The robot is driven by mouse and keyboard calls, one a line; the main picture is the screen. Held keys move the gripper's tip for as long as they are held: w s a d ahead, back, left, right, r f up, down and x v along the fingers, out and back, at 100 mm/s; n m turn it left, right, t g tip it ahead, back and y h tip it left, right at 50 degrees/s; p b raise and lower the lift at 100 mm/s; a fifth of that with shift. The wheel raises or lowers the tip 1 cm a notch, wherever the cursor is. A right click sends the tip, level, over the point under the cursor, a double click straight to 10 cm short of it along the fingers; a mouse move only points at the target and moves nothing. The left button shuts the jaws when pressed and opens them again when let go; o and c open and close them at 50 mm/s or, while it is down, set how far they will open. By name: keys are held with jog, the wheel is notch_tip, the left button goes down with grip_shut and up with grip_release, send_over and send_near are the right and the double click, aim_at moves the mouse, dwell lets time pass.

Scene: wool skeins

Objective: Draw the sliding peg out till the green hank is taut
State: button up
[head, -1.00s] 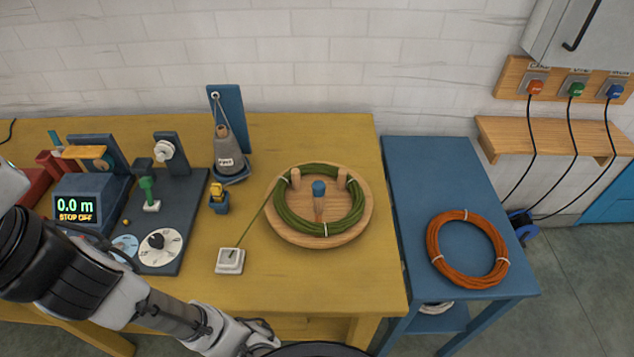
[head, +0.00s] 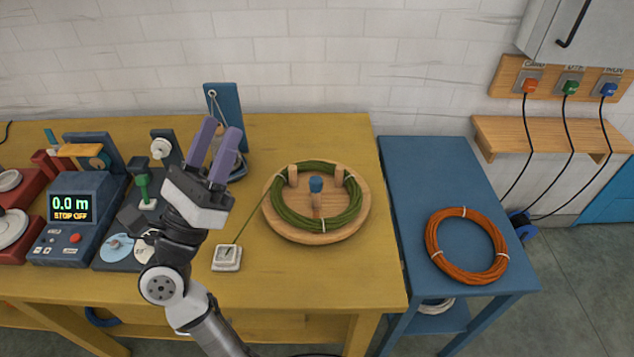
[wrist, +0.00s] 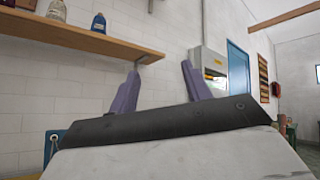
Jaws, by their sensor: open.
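The green hank (head: 290,215) lies in a ring on a round wooden board (head: 352,229) on the yellow table. Wooden pegs stand inside the ring. The one with a blue top (head: 316,186) stands near the middle, toward the front; I take it for the sliding peg. A green strand runs from the hank to a small white block (head: 227,258). Whether the hank is taut I cannot tell. My gripper (head: 215,138) is raised left of the board, open and empty, its purple fingers pointing up. The fingers also show in the wrist view (wrist: 160,88), with nothing between them.
A meter box reading 0.0 m (head: 71,210) and a dark base with dials stand at the left. A cone partly hidden by my gripper stands before a blue upright (head: 226,100). An orange hank (head: 466,246) lies on the blue side table (head: 412,165).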

jog(key=w+d+f+m+g+y, duration=0.1)
jog(key=w+d+f+g, duration=0.1)
jog(key=f, duration=0.5)
jog(key=w+d+f+m+g+y, duration=0.1)
jog(key=w+d+f+g+y, duration=0.15)
jog(key=f, duration=0.45)
jog(key=m+g+y, duration=0.1)
jog(key=g, duration=0.2)
send_near(316, 194)
notch_tip(316, 194, up, 3)
jog(key=p+x, duration=0.1)
jog(key=x, duration=0.3)
jog(key=p+x, duration=0.1)
jog(key=x, duration=0.3)
jog(key=p+x, duration=0.1)
jog(key=x, duration=0.4)
jog(key=shift+w+a, duration=0.1)
jog(key=shift+a, duration=0.2)
jog(key=shift+c, duration=0.2)
